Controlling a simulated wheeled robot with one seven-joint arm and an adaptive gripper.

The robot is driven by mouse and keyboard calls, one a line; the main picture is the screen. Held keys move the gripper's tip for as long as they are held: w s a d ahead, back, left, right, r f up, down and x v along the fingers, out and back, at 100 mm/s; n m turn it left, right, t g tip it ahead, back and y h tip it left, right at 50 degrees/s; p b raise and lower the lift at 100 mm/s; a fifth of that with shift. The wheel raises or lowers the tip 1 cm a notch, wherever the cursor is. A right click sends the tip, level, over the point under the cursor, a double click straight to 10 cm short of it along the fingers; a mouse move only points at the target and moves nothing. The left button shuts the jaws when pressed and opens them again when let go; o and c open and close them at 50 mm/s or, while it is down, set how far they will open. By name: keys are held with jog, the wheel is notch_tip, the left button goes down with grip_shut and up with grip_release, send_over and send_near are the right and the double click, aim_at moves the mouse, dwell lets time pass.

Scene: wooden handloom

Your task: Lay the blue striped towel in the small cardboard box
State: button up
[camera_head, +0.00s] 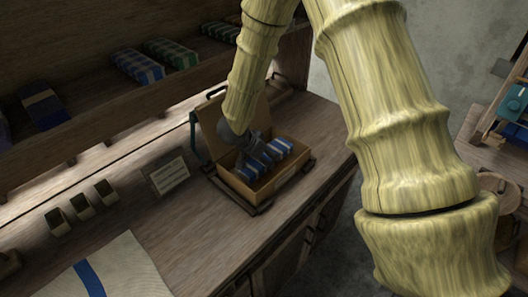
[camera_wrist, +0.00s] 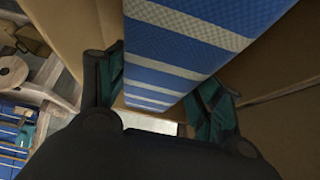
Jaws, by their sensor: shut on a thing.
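The blue striped towel (camera_head: 279,148), blue with pale bands, is at the small cardboard box (camera_head: 239,185) in the head view. The box stands open on the wooden bench with its lid tilted up behind. My gripper (camera_head: 256,151) is over the box, shut on the towel. In the wrist view the towel (camera_wrist: 180,58) fills the upper middle, between the two fingers of my gripper (camera_wrist: 160,85). Cardboard walls (camera_wrist: 265,120) show on both sides of it. The towel appears inside the box walls; I cannot tell whether it touches the floor.
A shelf (camera_head: 90,105) behind the bench holds folded cloths, including a blue one (camera_head: 138,67) and a green one (camera_head: 171,53). A small sign (camera_head: 168,176) and several small containers (camera_head: 82,206) stand left of the box. A pale cloth (camera_head: 120,270) lies at the front.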

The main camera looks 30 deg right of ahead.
jog(key=shift+w+f, duration=0.1)
jog(key=shift+f, duration=0.55)
jog(key=o, duration=1.1)
jog(key=shift+o, duration=0.2)
jog(key=v, duration=1.2)
